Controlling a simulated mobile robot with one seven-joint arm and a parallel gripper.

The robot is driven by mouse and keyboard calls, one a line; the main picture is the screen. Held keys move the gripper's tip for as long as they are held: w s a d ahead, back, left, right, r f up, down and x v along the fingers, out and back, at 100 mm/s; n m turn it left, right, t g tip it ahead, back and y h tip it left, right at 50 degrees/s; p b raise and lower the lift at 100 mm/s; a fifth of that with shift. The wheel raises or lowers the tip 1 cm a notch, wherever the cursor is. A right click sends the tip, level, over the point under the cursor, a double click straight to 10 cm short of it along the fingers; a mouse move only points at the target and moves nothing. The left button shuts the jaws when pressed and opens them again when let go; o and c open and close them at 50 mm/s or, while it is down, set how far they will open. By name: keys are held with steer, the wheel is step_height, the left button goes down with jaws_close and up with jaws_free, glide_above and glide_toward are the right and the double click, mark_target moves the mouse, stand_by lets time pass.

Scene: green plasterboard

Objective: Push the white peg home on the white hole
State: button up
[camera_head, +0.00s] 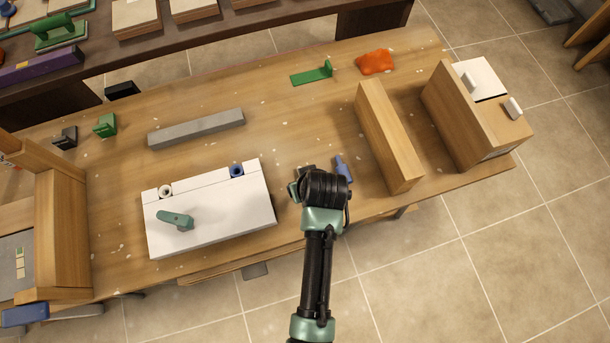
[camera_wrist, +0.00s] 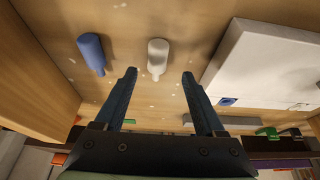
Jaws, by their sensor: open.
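The white peg (camera_wrist: 157,58) stands or lies on the wooden table in the wrist view, just beyond the gap between my fingertips and apart from both fingers. My gripper (camera_wrist: 159,75) is open and empty. In the head view my arm hides the white peg. The white hole (camera_head: 165,191) is a white ring at the back left of the white board (camera_head: 232,218). The board also shows at the right of the wrist view (camera_wrist: 265,68). My gripper is to the right of the board in the head view.
A blue peg (camera_head: 343,168) is beside my gripper, and a blue hole (camera_head: 237,171) is on the board. A grey-green handle (camera_head: 175,219) lies on the board near the white hole. A wooden block (camera_head: 388,138) stands at right, a grey bar (camera_head: 196,129) behind the board.

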steer(key=shift+d+x, duration=0.15)
steer(key=shift+x, duration=1)
steer(key=shift+d+x, duration=0.15)
steer(key=shift+x, duration=1)
steer(key=shift+a, duration=0.1)
jaws_close()
